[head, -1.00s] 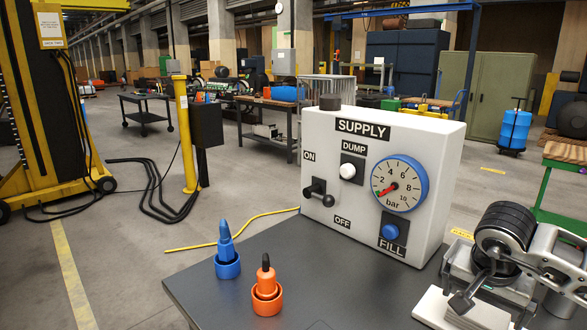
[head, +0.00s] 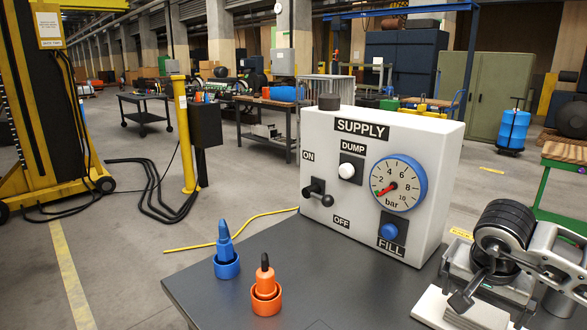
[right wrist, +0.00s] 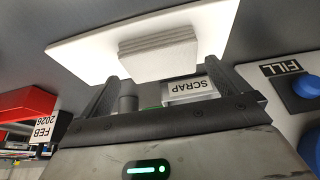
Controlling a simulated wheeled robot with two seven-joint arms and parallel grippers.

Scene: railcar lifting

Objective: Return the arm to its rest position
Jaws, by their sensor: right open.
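My right gripper (head: 490,272) and forearm are at the right edge of the head view, over the bench top to the right of the supply panel. In the right wrist view its two dark fingers (right wrist: 165,92) are spread with nothing held between them. The exact gap to the plate cannot be told. My left gripper is out of view.
The white supply panel (head: 350,227) stands on the dark bench (head: 340,290), its gauge (head: 398,183) needle at the low end. Blue (head: 226,265) and orange (head: 266,298) fittings stand near the front left edge. A red box (right wrist: 25,103) shows in the wrist view.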

